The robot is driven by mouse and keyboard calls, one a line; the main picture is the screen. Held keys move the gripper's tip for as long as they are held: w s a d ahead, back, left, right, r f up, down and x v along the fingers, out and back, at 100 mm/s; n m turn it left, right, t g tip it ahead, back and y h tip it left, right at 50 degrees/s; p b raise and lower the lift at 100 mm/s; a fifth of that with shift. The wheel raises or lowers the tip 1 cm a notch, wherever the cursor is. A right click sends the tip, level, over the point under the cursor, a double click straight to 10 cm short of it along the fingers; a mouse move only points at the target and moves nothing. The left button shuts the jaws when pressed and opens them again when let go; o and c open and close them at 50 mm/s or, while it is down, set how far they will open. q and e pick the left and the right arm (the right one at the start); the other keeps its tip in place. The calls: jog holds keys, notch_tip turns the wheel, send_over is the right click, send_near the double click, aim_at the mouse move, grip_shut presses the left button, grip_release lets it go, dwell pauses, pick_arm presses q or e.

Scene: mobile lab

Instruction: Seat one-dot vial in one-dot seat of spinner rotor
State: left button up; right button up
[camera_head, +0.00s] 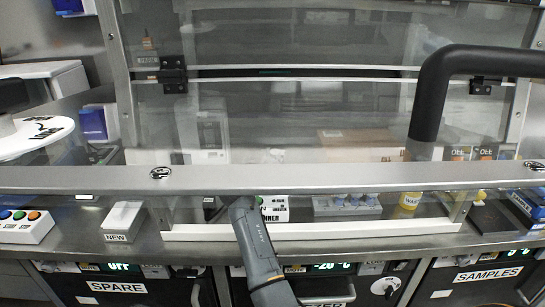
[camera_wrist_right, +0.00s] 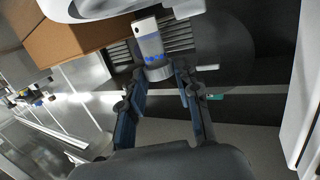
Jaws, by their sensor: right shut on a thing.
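In the right wrist view, a small vial (camera_wrist_right: 151,42) with a pale end, a dark mark on it and blue in its lower part sits between the tips of my right gripper (camera_wrist_right: 160,76). The gripper is shut on it at its grey end. In the head view my right arm reaches under the hood's front bar, and its gripper is mostly hidden there. A white box with a partly hidden label ending in "NNER" (camera_head: 273,209) stands just right of the arm. I cannot make out the rotor or its seats clearly. My left gripper is not in view.
A grey rack with blue-capped vials (camera_head: 346,205) and a yellow-labelled jar (camera_head: 410,200) stand right of the arm. The metal front bar (camera_head: 400,180) crosses above the opening. A brown box (camera_wrist_right: 75,38) shows in the wrist view.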

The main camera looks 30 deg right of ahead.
jog(key=shift+b, duration=0.3)
dwell(0.5)
jog(key=shift+f+b, duration=0.35)
jog(key=shift+b, duration=0.05)
jog(key=shift+f, duration=0.2)
jog(key=shift+f+b, duration=0.3)
jog(key=shift+b, duration=0.25)
jog(key=shift+r, duration=0.1)
jog(key=shift+r, duration=0.5)
jog(key=shift+b, duration=0.4)
dwell(0.9)
dwell(0.4)
